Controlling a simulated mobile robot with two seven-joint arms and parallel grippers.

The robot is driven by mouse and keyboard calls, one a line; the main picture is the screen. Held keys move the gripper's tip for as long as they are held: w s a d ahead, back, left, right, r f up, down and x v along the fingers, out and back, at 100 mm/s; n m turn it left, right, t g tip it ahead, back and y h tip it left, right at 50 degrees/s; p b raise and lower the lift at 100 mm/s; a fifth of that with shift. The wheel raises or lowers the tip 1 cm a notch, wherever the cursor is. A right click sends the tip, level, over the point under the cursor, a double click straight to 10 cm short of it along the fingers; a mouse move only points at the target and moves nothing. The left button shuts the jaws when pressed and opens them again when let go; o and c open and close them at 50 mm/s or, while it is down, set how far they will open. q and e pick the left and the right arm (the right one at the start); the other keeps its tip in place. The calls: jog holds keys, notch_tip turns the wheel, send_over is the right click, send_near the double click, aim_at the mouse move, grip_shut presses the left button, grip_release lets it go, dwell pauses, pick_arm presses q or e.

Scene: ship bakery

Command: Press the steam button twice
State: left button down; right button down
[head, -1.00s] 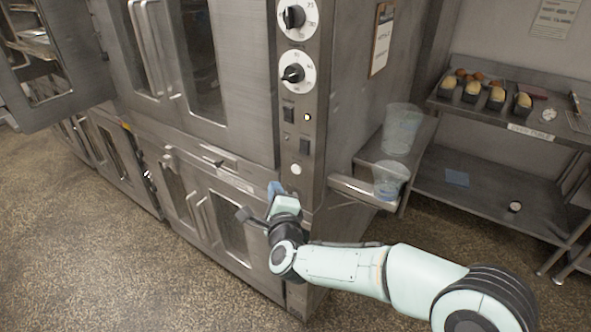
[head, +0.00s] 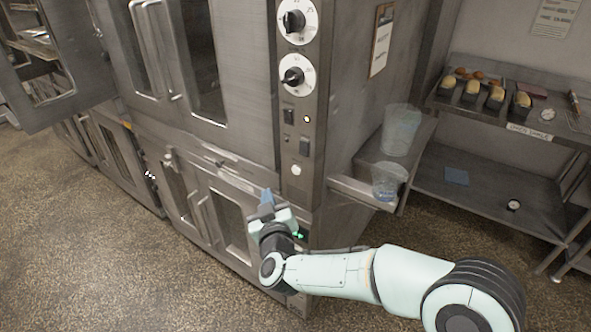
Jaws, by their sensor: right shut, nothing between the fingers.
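The oven's control panel (head: 301,95) is a narrow upright metal strip with two white dials, dark switches and a small lamp. A round white button (head: 296,170) sits low on it; I take it for the steam button, though I cannot read a label. The button is unobstructed. The small lamp (head: 306,119) glows amber. My right gripper (head: 267,196) is shut and empty, its blue fingertips below and left of the button, apart from it in the picture. My left gripper is not in view.
Oven doors with handles (head: 203,211) stand left of the panel. On the right, a side shelf (head: 362,190) holds two clear containers (head: 401,130). A rack (head: 480,185) with loaf tins stands farther right. The floor in front is clear.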

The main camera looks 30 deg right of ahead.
aim_at(296, 171)
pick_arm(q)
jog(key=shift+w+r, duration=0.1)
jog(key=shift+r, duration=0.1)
pick_arm(e)
jog(key=n, duration=0.6)
jog(key=shift+s+a, duration=0.15)
jog(key=shift+a, duration=0.15)
jog(key=shift+d, duration=0.1)
